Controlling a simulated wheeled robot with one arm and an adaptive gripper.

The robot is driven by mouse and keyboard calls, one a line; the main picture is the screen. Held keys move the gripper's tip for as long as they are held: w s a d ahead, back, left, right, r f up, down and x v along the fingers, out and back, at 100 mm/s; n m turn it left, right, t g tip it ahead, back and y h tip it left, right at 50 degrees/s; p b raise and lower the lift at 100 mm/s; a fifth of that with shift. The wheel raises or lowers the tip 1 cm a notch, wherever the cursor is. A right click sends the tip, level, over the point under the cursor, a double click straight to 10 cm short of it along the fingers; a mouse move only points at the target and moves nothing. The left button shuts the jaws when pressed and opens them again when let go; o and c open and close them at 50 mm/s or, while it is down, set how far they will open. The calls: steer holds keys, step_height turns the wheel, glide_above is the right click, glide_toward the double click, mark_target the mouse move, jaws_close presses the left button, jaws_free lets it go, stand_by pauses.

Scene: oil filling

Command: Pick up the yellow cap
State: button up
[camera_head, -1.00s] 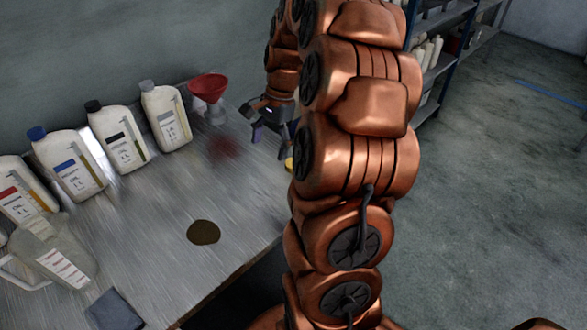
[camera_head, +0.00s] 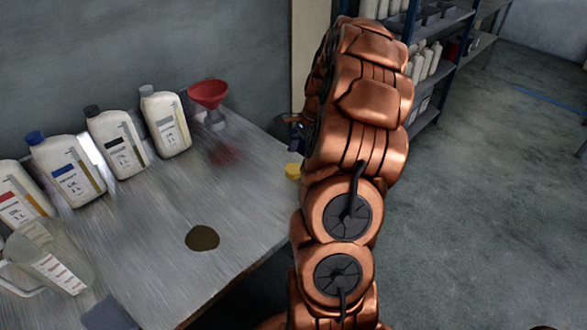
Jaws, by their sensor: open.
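The yellow cap (camera_head: 293,171) sits near the right edge of the metal table (camera_head: 165,235), just left of my copper arm. My gripper (camera_head: 297,134) is mostly hidden behind my arm. Only a dark piece of it shows, above and beyond the cap in the picture and apart from it. Its fingertips and the gap between them are hidden. No held thing is seen.
A red funnel (camera_head: 208,94) stands at the back of the table. Bottles with blue (camera_head: 68,170), black (camera_head: 118,142) and grey (camera_head: 165,122) caps line the wall. A clear jug (camera_head: 55,262) is at left. A dark oil spot (camera_head: 202,238) lies mid-table.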

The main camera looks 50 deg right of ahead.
mark_target(294, 168)
steer(key=shift+p+x, duration=0.4)
steer(key=shift+x, duration=1.45)
steer(key=shift+w, duration=0.1)
steer(key=c, duration=0.8)
